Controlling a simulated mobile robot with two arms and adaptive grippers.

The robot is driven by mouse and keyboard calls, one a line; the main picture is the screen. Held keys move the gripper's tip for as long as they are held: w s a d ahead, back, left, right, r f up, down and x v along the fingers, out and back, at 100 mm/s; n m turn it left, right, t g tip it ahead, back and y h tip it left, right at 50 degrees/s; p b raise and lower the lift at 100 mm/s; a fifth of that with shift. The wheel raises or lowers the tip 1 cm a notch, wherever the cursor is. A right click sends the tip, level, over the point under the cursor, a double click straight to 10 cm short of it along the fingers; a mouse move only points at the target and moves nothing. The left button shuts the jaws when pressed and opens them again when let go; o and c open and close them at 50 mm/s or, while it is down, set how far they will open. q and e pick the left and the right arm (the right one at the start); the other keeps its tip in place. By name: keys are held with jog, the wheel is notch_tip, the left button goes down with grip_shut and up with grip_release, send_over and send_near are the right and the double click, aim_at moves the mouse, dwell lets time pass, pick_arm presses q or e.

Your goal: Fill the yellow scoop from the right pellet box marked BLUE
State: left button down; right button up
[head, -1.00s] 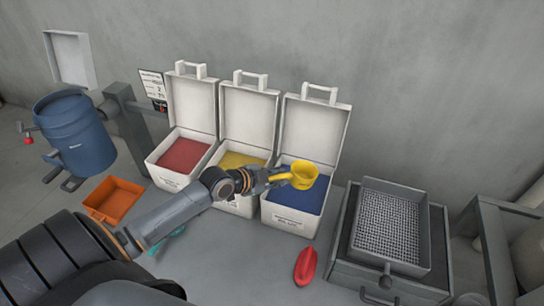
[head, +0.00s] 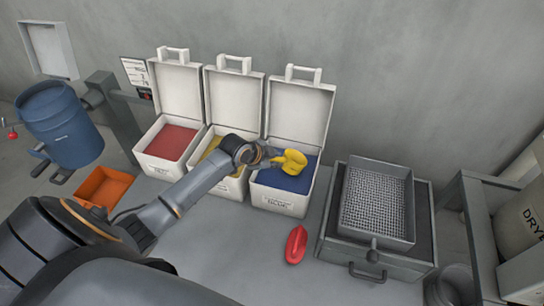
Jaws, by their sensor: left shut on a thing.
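The yellow scoop (head: 292,161) is over the right pellet box (head: 277,201), tilted compared with a level pose, at or just above the blue pellets (head: 292,182). I cannot tell whether it touches them or holds any. My left gripper (head: 273,157) is shut on the scoop, reaching in from the left over the middle box. The right box is white with its lid open and a label on its front, too small to read surely. My right gripper is not in view.
Open boxes with red pellets (head: 174,143) and yellow pellets (head: 212,151) stand to the left. A red scoop (head: 296,245) lies in front. A sieve tray (head: 377,204) sits at right. An orange tray (head: 103,187) and blue drum (head: 62,122) are at left.

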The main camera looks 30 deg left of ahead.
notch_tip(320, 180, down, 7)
jog(key=b, duration=0.5)
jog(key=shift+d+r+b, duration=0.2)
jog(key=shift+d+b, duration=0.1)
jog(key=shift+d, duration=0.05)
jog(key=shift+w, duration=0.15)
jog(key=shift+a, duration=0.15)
dwell(0.4)
